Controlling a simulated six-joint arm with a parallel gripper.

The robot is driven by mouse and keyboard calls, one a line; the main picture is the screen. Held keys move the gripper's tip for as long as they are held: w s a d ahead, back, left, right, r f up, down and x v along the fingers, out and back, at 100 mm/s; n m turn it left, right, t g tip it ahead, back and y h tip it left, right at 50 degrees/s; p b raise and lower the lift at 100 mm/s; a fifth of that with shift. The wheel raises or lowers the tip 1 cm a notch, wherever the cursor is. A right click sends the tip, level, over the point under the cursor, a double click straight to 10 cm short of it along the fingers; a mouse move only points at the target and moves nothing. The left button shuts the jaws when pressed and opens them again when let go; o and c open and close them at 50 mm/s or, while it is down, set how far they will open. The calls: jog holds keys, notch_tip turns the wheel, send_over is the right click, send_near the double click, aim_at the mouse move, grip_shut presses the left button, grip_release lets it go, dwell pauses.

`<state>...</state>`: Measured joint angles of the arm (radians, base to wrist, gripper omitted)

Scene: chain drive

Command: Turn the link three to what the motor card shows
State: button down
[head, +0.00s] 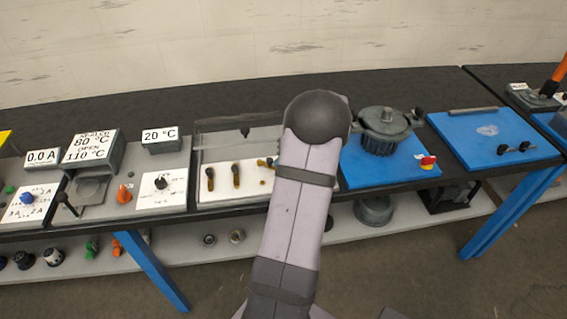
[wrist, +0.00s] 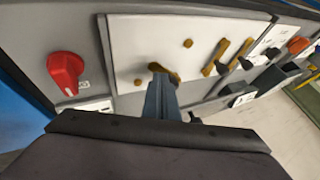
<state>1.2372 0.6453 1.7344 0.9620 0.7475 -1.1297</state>
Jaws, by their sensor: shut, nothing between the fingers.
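Three brass link bars sit on a white panel (wrist: 125,40). In the wrist view, two links, one (wrist: 214,57) and another (wrist: 240,53), lie parallel and slanted. A third link (wrist: 174,75) lies at a different angle, with a bare brass stud (wrist: 187,43) above it and another (wrist: 138,82) to its left. My gripper (wrist: 160,88) is shut and empty right at this link, hiding part of it; whether they touch I cannot tell. In the head view, two links, one (head: 210,178) and another (head: 236,174), stand upright; my arm hides most of the third. I cannot identify the motor card.
A red knob (wrist: 66,72) is left of the panel in the wrist view. In the head view, a grey motor-like housing (head: 380,128) stands on a blue plate (head: 362,175) right of my arm. Display boxes, one reading 20 °C (head: 160,137), stand left.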

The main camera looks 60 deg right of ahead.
jog(key=a+m+h+b, duration=0.1)
jog(key=b, duration=0.1)
jog(key=a+m+b, duration=0.1)
jog(key=b, duration=0.1)
jog(key=shift+a+f+m+h, duration=0.15)
jog(key=shift+f+m+h, duration=0.15)
jog(key=shift+m+h, duration=0.1)
jog(key=a+m+h+b, duration=0.1)
jog(key=a+m+g, duration=0.1)
jog(key=m, duration=0.1)
jog(key=shift+w+a+r+h+b, duration=0.1)
jog(key=shift+w+r+h+b, duration=0.1)
jog(key=shift+w+h+b, duration=0.2)
jog(key=shift+w+a+r+b, duration=0.1)
jog(key=shift+w+a+b, duration=0.35)
jog(key=shift+a, duration=0.45)
jog(key=shift+w, duration=0.1)
